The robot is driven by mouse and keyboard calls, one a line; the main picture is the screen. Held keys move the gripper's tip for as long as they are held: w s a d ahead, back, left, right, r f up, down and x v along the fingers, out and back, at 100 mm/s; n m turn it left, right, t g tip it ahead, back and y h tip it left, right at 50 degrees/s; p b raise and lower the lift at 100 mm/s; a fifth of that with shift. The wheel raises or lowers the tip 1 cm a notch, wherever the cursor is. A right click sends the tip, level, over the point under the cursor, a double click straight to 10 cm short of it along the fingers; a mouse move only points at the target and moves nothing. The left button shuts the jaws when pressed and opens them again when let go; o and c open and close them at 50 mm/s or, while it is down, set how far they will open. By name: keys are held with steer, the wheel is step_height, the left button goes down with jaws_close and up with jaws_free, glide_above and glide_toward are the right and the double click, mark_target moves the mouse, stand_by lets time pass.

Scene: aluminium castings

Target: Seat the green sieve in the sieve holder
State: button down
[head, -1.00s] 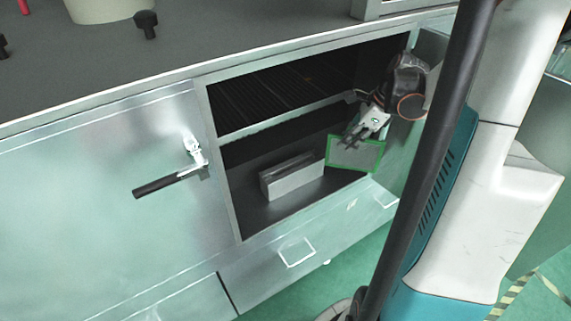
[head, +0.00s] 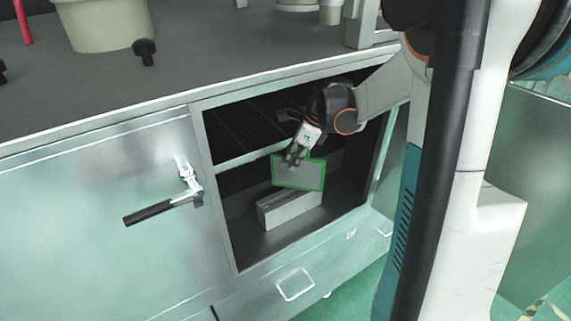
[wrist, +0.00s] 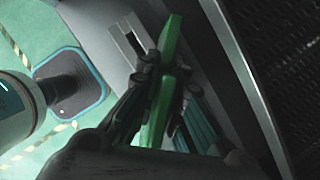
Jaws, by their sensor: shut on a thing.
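The green sieve (head: 298,174), a green-rimmed rectangle with a grey mesh, is held upright at its top edge by my gripper (head: 292,158). My gripper is shut on it, inside the open cabinet. The sieve holder (head: 290,212), a long light-grey block with a slotted top, sits on the compartment floor. In the head view the sieve appears just above the holder and covers part of its upper edge; I cannot tell whether they touch. In the wrist view my gripper (wrist: 158,92) has the sieve's green edge (wrist: 167,45) between its fingers.
The cabinet shelf (head: 240,158) lies close behind my gripper. A closed door (head: 90,215) with a black-gripped handle (head: 160,212) is at the left. Drawers (head: 310,270) are below the opening. A pale bucket (head: 105,25) stands on the worktop.

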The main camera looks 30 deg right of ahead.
steer(key=shift+w+a+f+b, duration=0.4)
steer(key=shift+w+a+f, duration=0.25)
steer(key=shift+a, duration=0.1)
steer(key=shift+d+f, duration=0.1)
steer(key=shift+f, duration=0.05)
steer(key=shift+f+b, duration=0.3)
steer(key=shift+f, duration=0.1)
steer(key=shift+f, duration=0.2)
steer(key=c, duration=1.7)
jaws_free()
